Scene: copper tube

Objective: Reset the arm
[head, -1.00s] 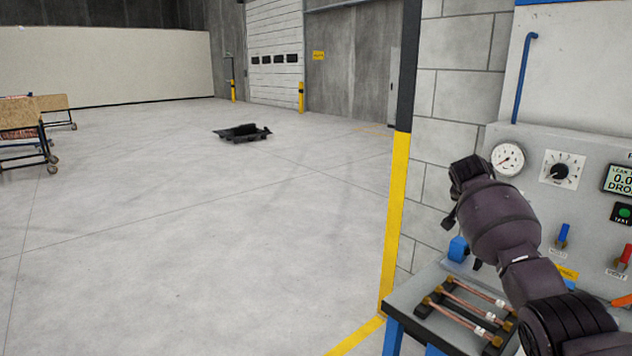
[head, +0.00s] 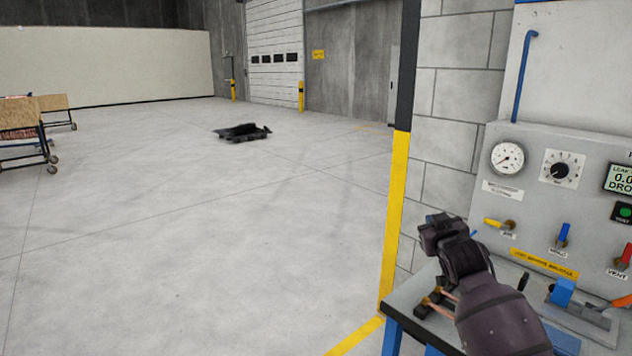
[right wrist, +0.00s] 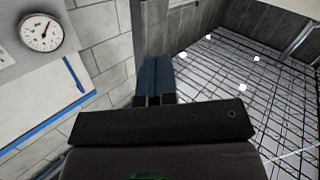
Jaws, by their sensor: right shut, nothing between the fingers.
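My right arm comes in from the lower right of the head view, with its dark right gripper (head: 442,230) above the left end of the workbench. In the right wrist view the two blue-grey fingers (right wrist: 154,78) are together with nothing between them. They point up toward the ceiling and a block wall. Copper tubes (head: 438,296) lie on the bench under my arm; my forearm hides most of them. My left gripper is in neither view.
A grey test panel with a gauge (head: 508,158), a dial and several coloured levers stands behind the bench (head: 398,306). A blue clamp (head: 562,292) sits on the bench. A yellow and black post (head: 396,205) rises at left. Open floor lies beyond, with a black pallet (head: 243,132) and carts (head: 22,122).

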